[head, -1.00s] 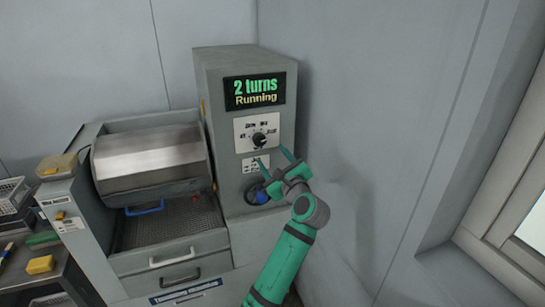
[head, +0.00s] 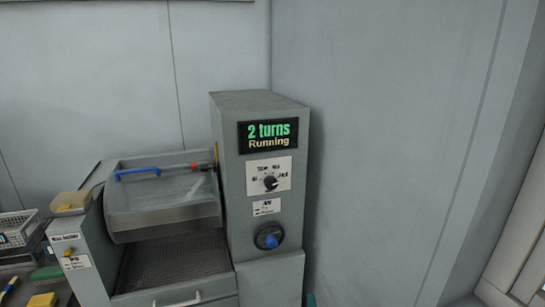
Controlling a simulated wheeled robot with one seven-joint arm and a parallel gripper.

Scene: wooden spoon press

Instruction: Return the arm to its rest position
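My gripper is out of view in the head picture. Only a small teal sliver, probably of my arm, shows at the bottom edge, right of the machine's control column (head: 228,200). The column's display (head: 268,135) reads "2 turns Running". Below it are a black rotary knob (head: 270,183) on a white dial plate and a round blue button (head: 270,238) in a dark ring, with nothing in front of them. The metal drum (head: 165,205) stands left of the column, with its blue handle (head: 138,173) near the top.
A perforated tray (head: 178,258) lies below the drum, above a drawer handle (head: 177,301). A small tan container (head: 70,204) sits on the machine's left side. A side bench at far left holds a wire basket (head: 17,228) and a green block (head: 47,273). A bare wall stands to the right.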

